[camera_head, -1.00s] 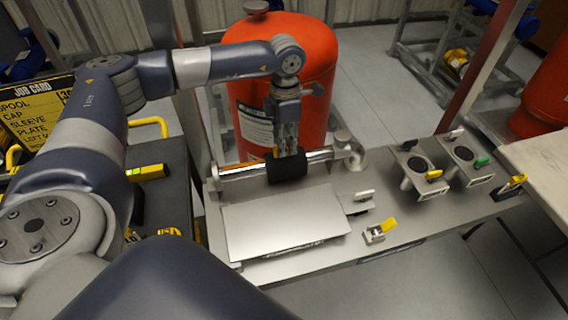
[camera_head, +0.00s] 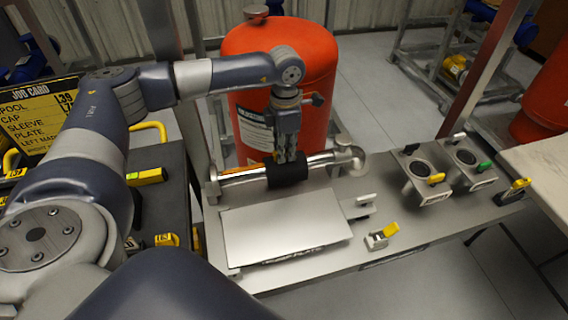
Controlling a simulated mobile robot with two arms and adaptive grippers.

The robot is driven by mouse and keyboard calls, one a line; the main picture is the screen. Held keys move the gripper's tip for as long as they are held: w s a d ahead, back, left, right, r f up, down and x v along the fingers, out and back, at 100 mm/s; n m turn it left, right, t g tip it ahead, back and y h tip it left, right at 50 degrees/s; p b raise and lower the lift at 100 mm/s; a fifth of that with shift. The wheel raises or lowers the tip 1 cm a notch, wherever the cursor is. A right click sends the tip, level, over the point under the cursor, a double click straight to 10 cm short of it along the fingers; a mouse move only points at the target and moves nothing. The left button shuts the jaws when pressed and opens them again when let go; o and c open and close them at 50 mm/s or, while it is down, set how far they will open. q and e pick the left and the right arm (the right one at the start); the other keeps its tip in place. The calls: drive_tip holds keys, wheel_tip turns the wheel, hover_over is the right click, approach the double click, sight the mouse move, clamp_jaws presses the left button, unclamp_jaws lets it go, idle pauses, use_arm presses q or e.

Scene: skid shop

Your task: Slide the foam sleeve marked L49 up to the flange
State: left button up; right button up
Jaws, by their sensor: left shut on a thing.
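The black foam sleeve (camera_head: 288,174) sits around a shiny metal pipe (camera_head: 322,160) on the bench rig. No L49 mark is readable on it. My left gripper (camera_head: 289,158) comes down from above with its fingers shut on the sleeve. Bare pipe shows on both sides of the sleeve. At the pipe's right end are a grey fitting (camera_head: 345,153) and an elbow; I cannot tell clearly which face is the flange. A gap remains between the sleeve and that end. My right gripper is not in view.
A flat metal plate (camera_head: 285,228) lies in front of the pipe. An orange tank (camera_head: 262,45) stands right behind. Several clamps and two round-holed stands (camera_head: 422,168) are on the bench's right. A job card (camera_head: 38,115) and a dark cart are at left.

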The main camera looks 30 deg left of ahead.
sight(271, 160)
use_arm(q)
drive_tip(key=shift+s+a, duration=0.1)
drive_tip(key=shift+s+a, duration=1.05)
drive_tip(key=shift+s, duration=0.25)
drive_tip(key=shift+s+a, duration=1.15)
drive_tip(key=shift+s, duration=0.15)
drive_tip(key=shift+s+a, duration=1.1)
drive_tip(key=shift+s, duration=0.25)
drive_tip(key=shift+s+a+b, duration=0.4)
drive_tip(key=shift+s+a, duration=0.2)
drive_tip(key=shift+s, duration=0.1)
